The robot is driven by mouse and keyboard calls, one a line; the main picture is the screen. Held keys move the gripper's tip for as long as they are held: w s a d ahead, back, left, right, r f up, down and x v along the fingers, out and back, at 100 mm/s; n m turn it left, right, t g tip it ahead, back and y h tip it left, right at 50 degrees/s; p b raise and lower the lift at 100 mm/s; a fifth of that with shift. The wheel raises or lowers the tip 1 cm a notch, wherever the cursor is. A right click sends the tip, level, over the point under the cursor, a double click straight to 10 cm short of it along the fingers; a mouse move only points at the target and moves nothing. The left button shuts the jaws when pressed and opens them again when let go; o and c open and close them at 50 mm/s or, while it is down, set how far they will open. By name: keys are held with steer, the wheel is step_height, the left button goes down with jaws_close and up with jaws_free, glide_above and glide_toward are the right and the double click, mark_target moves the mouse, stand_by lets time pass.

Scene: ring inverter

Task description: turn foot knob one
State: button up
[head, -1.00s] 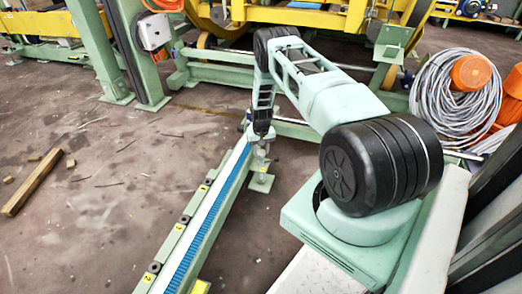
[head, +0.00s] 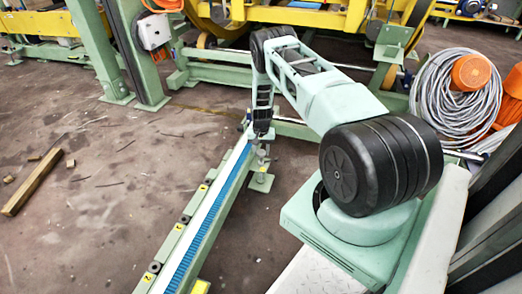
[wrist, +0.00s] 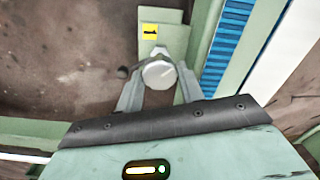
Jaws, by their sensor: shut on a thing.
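Foot knob one (wrist: 158,74) is a round, pale grey knob in the upper middle of the wrist view. It sits in front of a green foot plate (wrist: 172,16) with a yellow label (wrist: 150,32) marked 1. My gripper (wrist: 159,80) is shut on the knob, with one grey finger on each side of it. In the head view my gripper (head: 262,150) reaches down beside the far end of the blue-topped rail, above the foot plate (head: 260,182). The knob is too small to make out clearly there.
The green rail with a blue strip (head: 195,238) runs close beside my gripper. Knobs with numbered yellow labels (head: 179,227) line its left side. Green posts (head: 100,50) and a yellow frame (head: 300,17) stand behind. The brown floor (head: 110,200) at left is mostly open.

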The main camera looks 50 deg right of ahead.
steer(key=o, duration=1)
step_height(320, 180, up, 17)
steer(key=p, duration=0.6)
steer(key=shift+r, duration=0.2)
